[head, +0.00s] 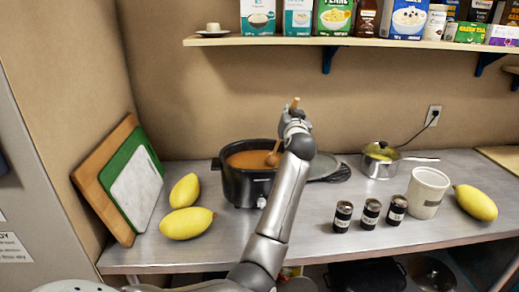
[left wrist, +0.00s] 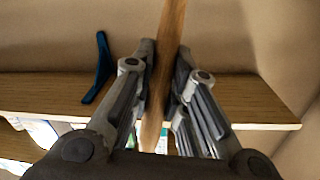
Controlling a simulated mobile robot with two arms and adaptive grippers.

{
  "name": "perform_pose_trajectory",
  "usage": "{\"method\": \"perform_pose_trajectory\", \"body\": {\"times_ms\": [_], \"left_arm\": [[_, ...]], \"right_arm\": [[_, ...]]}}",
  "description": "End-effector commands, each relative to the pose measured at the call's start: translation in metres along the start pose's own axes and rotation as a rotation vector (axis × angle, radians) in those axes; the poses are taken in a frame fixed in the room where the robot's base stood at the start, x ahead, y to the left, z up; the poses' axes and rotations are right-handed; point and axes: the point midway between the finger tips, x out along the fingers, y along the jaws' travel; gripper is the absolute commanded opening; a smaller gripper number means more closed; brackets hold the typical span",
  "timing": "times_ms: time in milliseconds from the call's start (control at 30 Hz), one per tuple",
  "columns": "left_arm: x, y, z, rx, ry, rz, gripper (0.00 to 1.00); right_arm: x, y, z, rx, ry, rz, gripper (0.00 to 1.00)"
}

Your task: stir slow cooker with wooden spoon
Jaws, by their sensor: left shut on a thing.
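The black slow cooker (head: 238,186) stands on the metal counter, open, with orange-brown food (head: 246,159) inside. The wooden spoon (head: 273,158) is upright or slightly tilted, its lower end at the food by the right side of the pot. My left gripper (head: 294,112) is above the cooker's right side, shut on the spoon's handle, whose top sticks out above the fingers. In the left wrist view the handle (left wrist: 167,60) runs between the two fingers (left wrist: 163,85). My left arm hides part of the spoon and the cooker's right edge. My right gripper is not in view.
A dark round lid (head: 324,168) lies right of the cooker. Yellow fruits (head: 187,223) and cutting boards (head: 130,190) are at left. Several small jars (head: 370,212), a white cup (head: 427,192) and a lidded pot (head: 380,160) stand right. A loaded shelf (head: 350,42) hangs above.

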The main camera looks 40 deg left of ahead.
Motion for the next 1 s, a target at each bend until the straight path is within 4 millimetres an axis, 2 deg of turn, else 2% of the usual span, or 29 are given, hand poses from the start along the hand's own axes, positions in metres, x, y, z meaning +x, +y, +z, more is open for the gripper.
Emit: {"method": "perform_pose_trajectory", "body": {"times_ms": [33, 700, 800, 1000], "left_arm": [[0.0, -0.003, -0.012, -0.001, 0.001, 0.0, 0.0], [-0.003, -0.021, -0.089, -0.001, 0.001, 0.0, 0.0], [-0.003, -0.023, -0.097, 0.0, 0.0, 0.0, 0.0], [-0.003, -0.023, -0.096, 0.001, 0.0, 0.0, 0.0]], "right_arm": [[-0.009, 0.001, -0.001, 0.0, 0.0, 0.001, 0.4], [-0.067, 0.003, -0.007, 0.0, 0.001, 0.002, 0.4], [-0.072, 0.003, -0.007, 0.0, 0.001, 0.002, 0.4], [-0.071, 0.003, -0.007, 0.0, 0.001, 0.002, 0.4]]}}
